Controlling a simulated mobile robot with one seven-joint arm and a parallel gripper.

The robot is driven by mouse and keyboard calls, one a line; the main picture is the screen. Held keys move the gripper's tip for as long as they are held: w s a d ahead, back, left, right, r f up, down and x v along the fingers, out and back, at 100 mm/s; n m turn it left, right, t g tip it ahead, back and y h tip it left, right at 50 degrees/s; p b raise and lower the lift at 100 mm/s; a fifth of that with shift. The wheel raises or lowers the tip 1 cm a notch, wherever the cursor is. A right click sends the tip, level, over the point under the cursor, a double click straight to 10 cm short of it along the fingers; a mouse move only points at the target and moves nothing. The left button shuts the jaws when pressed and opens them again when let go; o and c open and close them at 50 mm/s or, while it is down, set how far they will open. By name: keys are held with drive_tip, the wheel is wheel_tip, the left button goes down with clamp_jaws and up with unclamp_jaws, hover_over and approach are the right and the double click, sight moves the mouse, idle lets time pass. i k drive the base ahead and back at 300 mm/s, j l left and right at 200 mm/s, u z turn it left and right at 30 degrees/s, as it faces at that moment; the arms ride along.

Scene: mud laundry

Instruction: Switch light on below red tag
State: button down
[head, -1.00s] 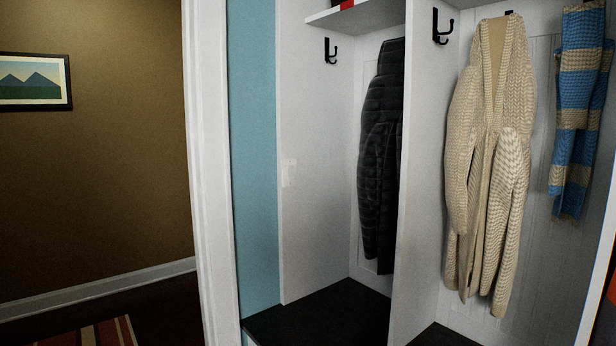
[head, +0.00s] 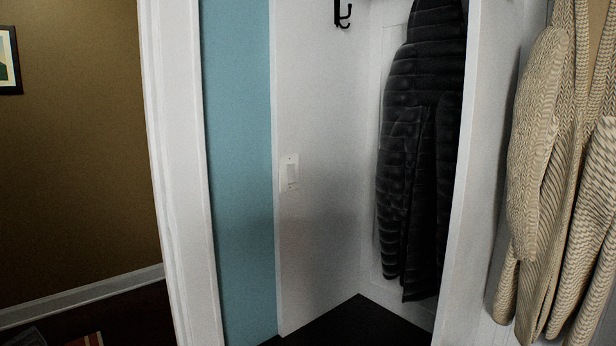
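A white light switch (head: 290,174) is on the white side panel of the coat cubby, left of the black jacket. Its plate is pale against the panel, and I cannot tell its on or off position. The red tag is not in the current view. My gripper is not in view.
A black puffer jacket (head: 420,150) hangs in the cubby above a dark bench (head: 355,325). A black hook (head: 343,14) is above the switch, to its right. A beige knit cardigan (head: 560,170) hangs beyond the divider (head: 478,180). White door trim (head: 178,180) stands left of the blue wall (head: 238,180).

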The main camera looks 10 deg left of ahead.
sight(290, 168)
drive_tip(key=i+j+z, duration=0.2)
drive_tip(key=i+j, duration=0.45)
drive_tip(key=i, duration=0.1)
